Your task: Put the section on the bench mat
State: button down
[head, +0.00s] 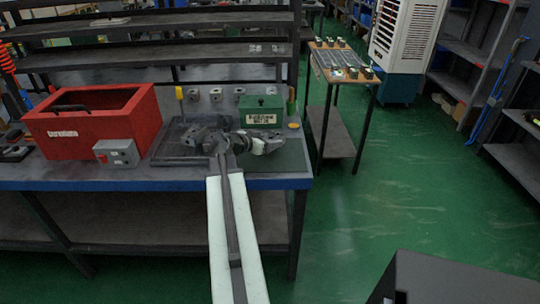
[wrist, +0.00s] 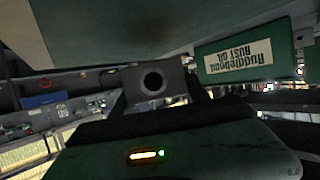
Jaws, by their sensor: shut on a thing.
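The section, a grey block with a round dark hole (wrist: 154,82), is in the middle of the wrist view, and my gripper (wrist: 152,98) is shut on it. In the head view my gripper (head: 268,141) is at the right part of the bench, in front of the green box; the section cannot be told apart from it there. The dark green bench mat (head: 291,158) lies at the bench's right end, partly hidden by my arm. My gripper appears to be over or beside the mat; the gap between section and mat cannot be told.
A lettered green box (head: 261,110) stands behind my gripper, also upside down in the wrist view (wrist: 240,57). Left of my arm are a dark tray (head: 168,150) with grey blocks, a grey switch box (head: 117,153) and a red toolbox (head: 92,121). Shelves rise behind.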

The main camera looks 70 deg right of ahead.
aim_at(270, 154)
notch_tip(270, 154, down, 4)
jog(key=b, duration=0.3)
jog(key=shift+b, duration=0.35)
jog(key=shift+r, duration=0.3)
jog(key=shift+f, duration=0.15)
jog(key=c, duration=0.6)
grip_release()
